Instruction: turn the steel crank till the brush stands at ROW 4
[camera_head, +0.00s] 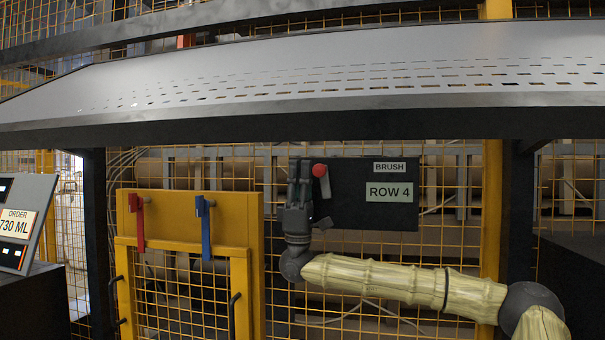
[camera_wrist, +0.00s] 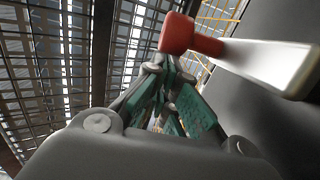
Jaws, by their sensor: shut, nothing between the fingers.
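The crank's red knob (camera_head: 319,170) shows in the head view in front of a dark panel (camera_head: 345,208), just right of my gripper (camera_head: 300,168). In the wrist view the red knob (camera_wrist: 177,34) is close to my fingertips (camera_wrist: 160,68), with the pale steel crank arm (camera_wrist: 268,66) running off to the right. My gripper points up and is shut and empty, beside the knob rather than around it; I cannot tell whether they touch. The BRUSH display (camera_head: 391,192) on the panel reads ROW 4. The brush itself is not clearly seen.
A yellow gate (camera_head: 186,239) with red (camera_head: 137,222) and blue (camera_head: 205,228) latches stands left of my gripper. A long slotted grey deck (camera_head: 330,80) spans above. An order screen (camera_head: 17,228) stands at far left. Yellow mesh fencing is behind.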

